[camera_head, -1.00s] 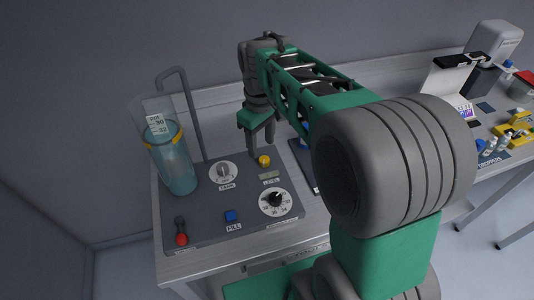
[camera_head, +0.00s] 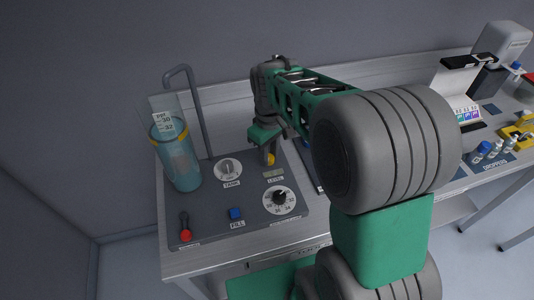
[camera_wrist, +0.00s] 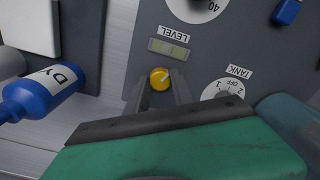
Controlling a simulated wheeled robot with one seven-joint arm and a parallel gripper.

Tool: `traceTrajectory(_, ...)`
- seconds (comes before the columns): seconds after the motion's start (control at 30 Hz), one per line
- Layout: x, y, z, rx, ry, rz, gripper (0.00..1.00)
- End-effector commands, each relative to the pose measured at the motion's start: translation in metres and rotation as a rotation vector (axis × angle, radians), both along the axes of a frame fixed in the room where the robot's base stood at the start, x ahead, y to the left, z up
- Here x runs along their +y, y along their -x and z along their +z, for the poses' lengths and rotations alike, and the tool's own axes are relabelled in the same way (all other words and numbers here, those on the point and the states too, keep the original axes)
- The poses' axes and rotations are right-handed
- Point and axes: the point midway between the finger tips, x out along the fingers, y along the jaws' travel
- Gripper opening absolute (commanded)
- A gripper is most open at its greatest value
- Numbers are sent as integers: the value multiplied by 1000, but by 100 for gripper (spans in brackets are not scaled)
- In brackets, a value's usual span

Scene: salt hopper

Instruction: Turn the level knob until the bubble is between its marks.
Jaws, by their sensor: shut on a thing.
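The yellow level knob (camera_wrist: 160,79) sits on the grey panel, below the LEVEL label in the wrist view. It also shows in the head view (camera_head: 271,159), partly behind a finger. My gripper (camera_wrist: 164,88) is pointed down at it, with its fingers on either side, shut on the knob. It also shows in the head view (camera_head: 268,156). The level window (camera_wrist: 169,48) is a small pale greenish strip beside the knob, also seen in the head view (camera_head: 273,174). The bubble and its marks are too small to tell.
The TANK dial (camera_head: 228,169), the numbered dial (camera_head: 279,202), the blue FILL button (camera_head: 235,213) and a red-tipped lever (camera_head: 185,234) share the panel. A clear cylinder with bluish liquid (camera_head: 178,160) stands at left. A blue dye bottle (camera_wrist: 45,92) lies near in the wrist view.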

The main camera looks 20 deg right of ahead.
Motion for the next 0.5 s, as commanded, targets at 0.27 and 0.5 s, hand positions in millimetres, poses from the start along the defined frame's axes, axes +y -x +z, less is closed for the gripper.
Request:
traceTrajectory(0.27, 0, 0, 0, -1, -1, 1, 0)
traceTrajectory(0.5, 0, 0, 0, -1, 0, -41, 0)
